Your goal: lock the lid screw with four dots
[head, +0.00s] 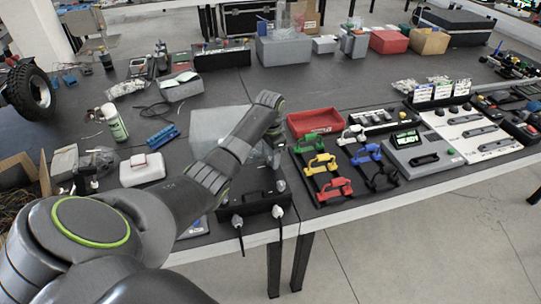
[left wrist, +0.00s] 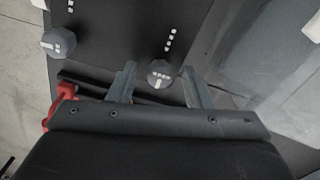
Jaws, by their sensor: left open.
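In the left wrist view, a grey lid screw (left wrist: 160,73) with a white T-shaped mark sits on a dark panel (left wrist: 110,25), beside a row of several white dots (left wrist: 170,40). A second similar grey screw (left wrist: 58,42) is at the left, with fewer dots visible near it at the picture's top. My left gripper (left wrist: 159,86) is open, with one finger on each side of the screw by the longer row; contact cannot be told. In the head view my left gripper (head: 274,158) points down over the black box (head: 255,203) at the table's front edge. My right gripper is not in view.
A red tray (head: 315,122) and coloured handles (head: 321,163) stand right of the box. A grey panel device (head: 422,155) is farther right. A white box (head: 142,169) and a spray can (head: 114,122) stand left.

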